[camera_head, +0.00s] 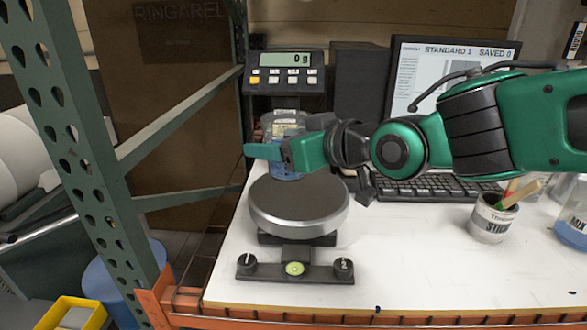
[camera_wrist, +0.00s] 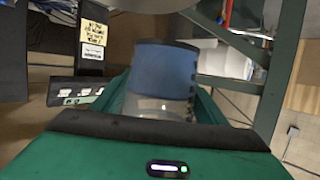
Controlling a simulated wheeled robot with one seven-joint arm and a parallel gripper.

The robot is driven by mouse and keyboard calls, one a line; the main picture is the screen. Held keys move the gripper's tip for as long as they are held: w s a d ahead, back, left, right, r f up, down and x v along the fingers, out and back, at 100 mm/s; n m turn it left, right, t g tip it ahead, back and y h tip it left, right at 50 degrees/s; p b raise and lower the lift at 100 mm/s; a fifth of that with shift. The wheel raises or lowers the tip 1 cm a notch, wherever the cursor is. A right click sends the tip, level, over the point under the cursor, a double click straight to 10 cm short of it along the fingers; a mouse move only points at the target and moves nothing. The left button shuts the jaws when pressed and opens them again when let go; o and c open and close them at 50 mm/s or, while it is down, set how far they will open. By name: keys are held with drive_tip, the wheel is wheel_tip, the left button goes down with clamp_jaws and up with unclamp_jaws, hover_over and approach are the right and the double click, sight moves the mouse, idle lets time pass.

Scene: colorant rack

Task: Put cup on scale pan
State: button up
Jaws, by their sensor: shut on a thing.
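The cup (camera_head: 284,124) is a clear container with a label and blue contents in its lower part. My gripper (camera_head: 284,152) is shut on it, with green fingers across its middle that hide part of it. The cup looks upright. In the wrist view the cup (camera_wrist: 165,70) fills the space between the fingers (camera_wrist: 160,92). The scale pan (camera_head: 300,205) is a round dark plate with a silver rim. The cup's bottom shows at the pan's far edge; I cannot tell whether they touch. The scale display (camera_head: 286,59) reads 0 g.
A green metal post (camera_head: 85,130) and brace stand left of the table. A monitor (camera_head: 445,65) and keyboard (camera_head: 430,187) are behind. A pot with sticks (camera_head: 490,220) and a blue-filled container (camera_head: 573,225) stand at right. The white tabletop (camera_head: 420,260) is clear in front.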

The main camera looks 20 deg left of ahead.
drive_tip(key=w+f, duration=0.1)
drive_tip(key=w, duration=0.1)
drive_tip(key=w+f, duration=0.2)
drive_tip(key=w, duration=0.1)
drive_tip(key=w+f, duration=0.1)
drive_tip(key=w, duration=0.1)
drive_tip(key=shift+w+a+f, duration=0.15)
drive_tip(key=shift+w+f, duration=0.15)
drive_tip(key=shift+f, duration=1.95)
drive_tip(key=shift+f, duration=0.15)
drive_tip(key=o, duration=1.3)
drive_tip(key=shift+o, duration=0.2)
drive_tip(key=shift+s+d+r, duration=0.1)
drive_tip(key=shift+d+r, duration=0.1)
drive_tip(key=v, duration=1.1)
drive_tip(key=shift+s+d, duration=0.2)
drive_tip(key=shift+d, duration=0.1)
